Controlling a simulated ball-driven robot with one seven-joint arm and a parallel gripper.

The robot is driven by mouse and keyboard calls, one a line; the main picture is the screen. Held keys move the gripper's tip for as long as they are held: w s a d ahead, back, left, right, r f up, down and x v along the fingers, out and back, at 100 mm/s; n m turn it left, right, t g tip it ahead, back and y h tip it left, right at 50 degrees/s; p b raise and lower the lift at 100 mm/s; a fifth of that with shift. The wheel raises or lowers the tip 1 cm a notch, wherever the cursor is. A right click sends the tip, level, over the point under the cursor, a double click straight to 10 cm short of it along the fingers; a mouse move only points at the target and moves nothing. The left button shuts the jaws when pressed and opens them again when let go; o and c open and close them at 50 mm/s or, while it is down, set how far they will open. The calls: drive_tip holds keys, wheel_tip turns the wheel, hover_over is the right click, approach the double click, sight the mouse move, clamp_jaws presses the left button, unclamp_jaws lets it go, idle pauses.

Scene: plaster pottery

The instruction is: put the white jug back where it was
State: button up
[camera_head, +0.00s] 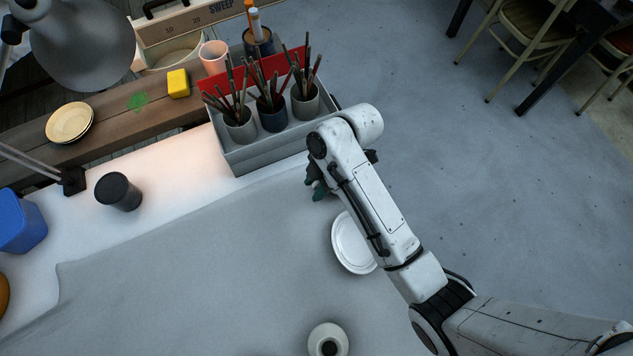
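A white round vessel (327,333) with a dark round opening stands on the grey cloth at the bottom edge, cut off by the frame. It may be the white jug, but I see no handle or spout. A white plate or saucer (345,240) lies on the cloth, partly hidden by my arm. My gripper (318,190) is beyond the plate, just in front of the grey tool tray. Its dark fingers are mostly hidden by my wrist, so I cannot see whether they are open or hold anything. It is well apart from the white vessel.
The grey tray (262,153) holds pots of brushes or tools. A dark cup (118,192) and a blue container (20,222) stand at left. Cream plates (70,122) and a yellow sponge (178,83) lie on the wooden shelf. The cloth's middle is clear.

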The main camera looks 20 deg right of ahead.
drive_tip(key=shift+o, duration=0.4)
drive_tip(key=shift+r, duration=0.1)
drive_tip(key=shift+d+r, duration=0.1)
drive_tip(key=shift+r, duration=0.1)
drive_tip(key=p+v, duration=0.3)
drive_tip(key=v, duration=0.7)
drive_tip(key=shift+r, duration=0.1)
drive_tip(key=shift+d+r+p, duration=0.3)
drive_tip(key=shift+r+p, duration=0.35)
drive_tip(key=shift+p, duration=0.2)
